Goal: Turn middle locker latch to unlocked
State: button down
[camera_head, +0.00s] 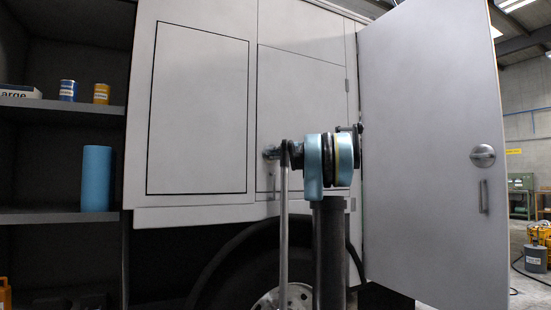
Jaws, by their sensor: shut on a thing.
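The middle locker door (305,90) is a closed light grey panel on the side of the truck, with a dark seam around it. Its latch (267,153) is at the panel's left edge and is mostly covered by my gripper (275,153). My gripper is shut on the latch, reaching in from the right. The latch's turn angle cannot be made out. A small handle (271,195) shows below the latch, partly behind my arm.
A tall door (430,130) stands swung open at the right, with a round latch (483,155) and a handle (484,197). A closed panel (200,110) is on the left. Open shelves (55,217) at far left hold a blue cylinder (97,178). A wheel (235,270) is below.

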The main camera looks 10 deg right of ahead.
jog(key=shift+d+f, duration=0.1)
dwell(0.4)
jog(key=c, duration=1.5)
grip_release()
jog(key=shift+w, duration=0.1)
jog(key=v, duration=1.2)
jog(key=shift+f, duration=0.1)
